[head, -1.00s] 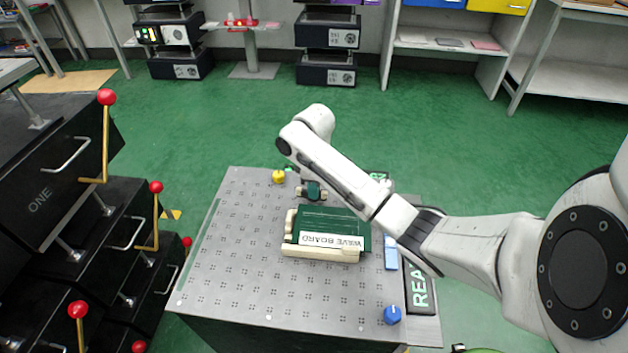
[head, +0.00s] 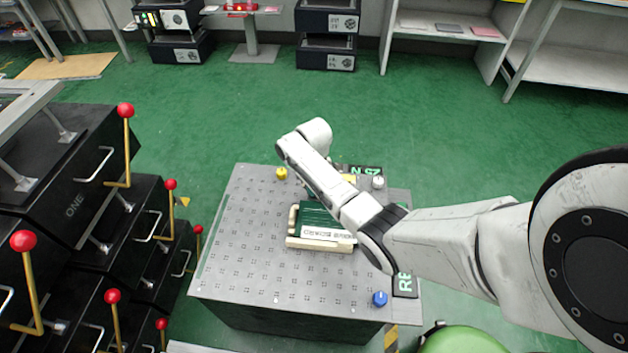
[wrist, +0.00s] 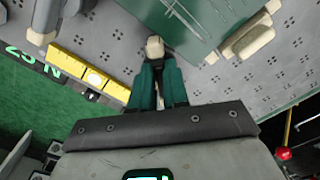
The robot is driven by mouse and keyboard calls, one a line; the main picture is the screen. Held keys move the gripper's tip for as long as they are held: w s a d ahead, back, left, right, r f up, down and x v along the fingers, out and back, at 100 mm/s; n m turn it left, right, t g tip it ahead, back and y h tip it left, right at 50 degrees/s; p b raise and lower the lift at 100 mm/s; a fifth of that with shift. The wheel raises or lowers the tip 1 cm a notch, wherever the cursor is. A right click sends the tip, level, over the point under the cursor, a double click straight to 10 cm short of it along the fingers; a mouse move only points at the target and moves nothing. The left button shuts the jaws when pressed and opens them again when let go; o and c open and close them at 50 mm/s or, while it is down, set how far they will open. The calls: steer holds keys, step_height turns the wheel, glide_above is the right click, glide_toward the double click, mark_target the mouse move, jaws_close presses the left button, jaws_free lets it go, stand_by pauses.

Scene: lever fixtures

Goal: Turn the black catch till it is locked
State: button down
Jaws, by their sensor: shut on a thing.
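In the wrist view my gripper (wrist: 157,88) has dark green fingers, close together on a small cream-tipped piece (wrist: 155,47) standing at the grey panel. I cannot tell whether this piece belongs to the black catch; no black catch shows clearly in either view. In the head view my arm hides the gripper and what it holds.
A yellow bar (wrist: 95,75) lies left of my fingers in the wrist view. Black drawer units (head: 75,200) with red-balled levers stand at the left. Green floor is open beyond.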

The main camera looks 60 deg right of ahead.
steer(key=m+p, duration=0.2)
steer(key=m, duration=0.3)
steer(key=shift+w+r+m, duration=0.1)
steer(key=shift+m, duration=0.2)
steer(key=shift+m+p, duration=0.6)
steer(key=shift+m, duration=1.6)
steer(key=c, duration=1.1)
jaws_free()
step_height(320, 180, up, 11)
steer(key=p, duration=0.3)
steer(key=shift+f, duration=0.2)
